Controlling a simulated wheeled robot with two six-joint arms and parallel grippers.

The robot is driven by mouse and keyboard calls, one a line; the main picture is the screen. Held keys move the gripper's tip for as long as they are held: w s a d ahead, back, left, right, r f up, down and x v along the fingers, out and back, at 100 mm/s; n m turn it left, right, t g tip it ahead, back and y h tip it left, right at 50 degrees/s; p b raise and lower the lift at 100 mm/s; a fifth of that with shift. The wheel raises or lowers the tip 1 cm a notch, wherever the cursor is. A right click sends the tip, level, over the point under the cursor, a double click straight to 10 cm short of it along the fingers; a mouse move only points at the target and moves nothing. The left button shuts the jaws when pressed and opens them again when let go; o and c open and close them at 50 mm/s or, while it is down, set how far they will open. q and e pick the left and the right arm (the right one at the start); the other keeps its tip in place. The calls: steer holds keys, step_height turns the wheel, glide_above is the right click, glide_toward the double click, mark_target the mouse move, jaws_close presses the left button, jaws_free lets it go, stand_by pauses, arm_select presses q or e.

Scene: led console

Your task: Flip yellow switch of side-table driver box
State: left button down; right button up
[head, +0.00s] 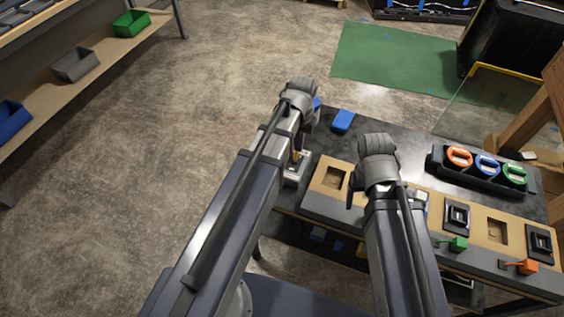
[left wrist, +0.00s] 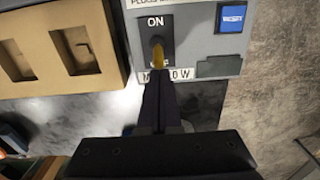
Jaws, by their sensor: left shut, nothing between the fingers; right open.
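The driver box (left wrist: 205,50) is grey, with an ON label above a dark switch plate and a blue button at its upper right. The yellow switch (left wrist: 157,47) stands up from the plate. My left gripper (left wrist: 159,80) is shut and empty, its fingertips right at the lower end of the yellow lever; I cannot tell whether they touch. In the head view the box (head: 292,180) is at the table's left end, partly hidden by my left arm. My right gripper (head: 352,187) is open over the wooden panel, mostly hidden by its own wrist.
A wooden panel (head: 322,188) with square recesses and dark modules runs along the table front. A black tray (head: 440,165) holds orange, blue and green ring-handled pieces. A blue block (head: 343,120) lies on the dark tabletop (head: 410,135). Green and orange clips sit at the front edge.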

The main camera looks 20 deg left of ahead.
arm_select(q)
steer(key=shift+s, duration=0.95)
steer(key=shift+r, duration=0.15)
arm_select(e)
steer(key=shift+r, duration=0.15)
arm_select(q)
step_height(320, 180, up, 7)
steer(key=p, duration=0.7)
steer(key=shift+w, duration=0.45)
arm_select(e)
step_height(320, 180, up, 7)
arm_select(q)
steer(key=s+d+m+y, duration=0.1)
steer(key=s+d+m, duration=0.2)
steer(key=s+d, duration=0.7)
steer(key=s, duration=0.2)
steer(key=shift+s+d, duration=0.25)
steer(key=shift+s, duration=0.05)
